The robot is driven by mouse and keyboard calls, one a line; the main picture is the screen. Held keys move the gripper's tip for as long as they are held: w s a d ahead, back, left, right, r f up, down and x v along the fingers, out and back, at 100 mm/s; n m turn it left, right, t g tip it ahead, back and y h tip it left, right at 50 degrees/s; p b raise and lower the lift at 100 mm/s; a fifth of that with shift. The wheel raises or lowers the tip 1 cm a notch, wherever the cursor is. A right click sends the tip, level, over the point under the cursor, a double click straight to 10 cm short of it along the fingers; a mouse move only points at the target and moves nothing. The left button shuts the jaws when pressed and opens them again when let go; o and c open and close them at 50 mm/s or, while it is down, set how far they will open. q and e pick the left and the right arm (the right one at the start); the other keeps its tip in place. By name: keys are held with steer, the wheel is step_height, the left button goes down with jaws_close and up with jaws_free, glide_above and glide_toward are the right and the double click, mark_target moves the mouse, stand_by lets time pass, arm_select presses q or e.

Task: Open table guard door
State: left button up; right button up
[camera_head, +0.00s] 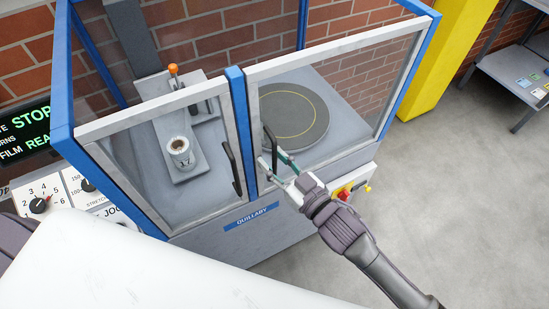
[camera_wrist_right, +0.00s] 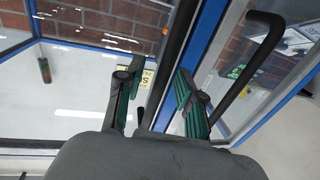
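The machine's guard has two clear doors with pale frames, set in blue posts. The right guard door (camera_head: 335,48) looks closed, with a black handle (camera_head: 269,145) near its left edge. The left guard door (camera_head: 160,101) also looks closed, and its black handle (camera_head: 232,168) is by the centre post. My right gripper (camera_head: 275,163) is at the lower part of the right door's handle, its fingers apart. In the right wrist view the gripper (camera_wrist_right: 155,95) is open, with a dark upright bar between or just beyond its fingers; contact is unclear. My left gripper is out of view.
Behind the doors are a round turntable (camera_head: 293,115) and a small reel (camera_head: 180,152). A red button (camera_head: 344,193) sits below the right door. A control panel (camera_head: 50,195) is at left. A large white surface fills the lower left. Grey floor (camera_head: 455,170) is clear at right.

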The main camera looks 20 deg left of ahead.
jaws_close()
steer(key=shift+d, duration=0.15)
stand_by(0.4)
